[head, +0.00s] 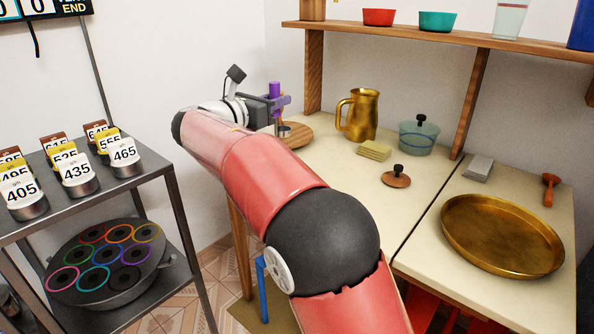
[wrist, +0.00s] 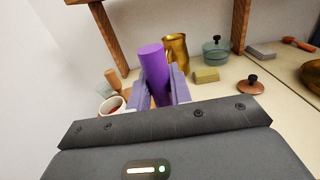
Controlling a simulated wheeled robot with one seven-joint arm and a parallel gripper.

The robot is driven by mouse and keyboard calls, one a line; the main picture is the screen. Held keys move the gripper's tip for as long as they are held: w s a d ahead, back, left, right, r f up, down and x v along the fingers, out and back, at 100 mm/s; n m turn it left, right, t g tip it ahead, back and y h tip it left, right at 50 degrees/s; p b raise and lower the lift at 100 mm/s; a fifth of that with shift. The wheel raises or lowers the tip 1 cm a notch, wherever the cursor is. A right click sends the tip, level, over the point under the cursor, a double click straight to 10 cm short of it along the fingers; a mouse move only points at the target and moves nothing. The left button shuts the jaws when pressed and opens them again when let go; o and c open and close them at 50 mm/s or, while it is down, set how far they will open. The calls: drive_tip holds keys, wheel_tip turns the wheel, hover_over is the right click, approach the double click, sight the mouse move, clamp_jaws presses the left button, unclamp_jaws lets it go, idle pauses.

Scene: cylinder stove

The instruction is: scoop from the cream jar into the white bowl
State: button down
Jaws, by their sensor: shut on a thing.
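My gripper (head: 277,103) is shut on a purple handle (head: 274,88), held roughly upright above the far left part of the table. The wrist view shows the purple handle (wrist: 153,66) between the two purple fingers of my gripper (wrist: 160,92). A small grey metal cup-like end (head: 284,131) shows below the gripper in the head view; it may belong to the held tool. A whitish round container with a red inside (wrist: 112,107) stands left of the handle in the wrist view. I cannot tell whether it is the jar or the bowl. My arm and gripper hide much of this area.
A round wooden board (head: 299,140) lies near the gripper. To its right are a brass pitcher (head: 360,116), yellow sponges (head: 374,150), a lidded glass pot (head: 416,138) and a copper lid (head: 396,179). A wooden shelf (head: 440,39) runs above. The table's front middle is clear.

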sight(270, 88)
idle(0.3)
drive_tip(key=shift+r, duration=1.55)
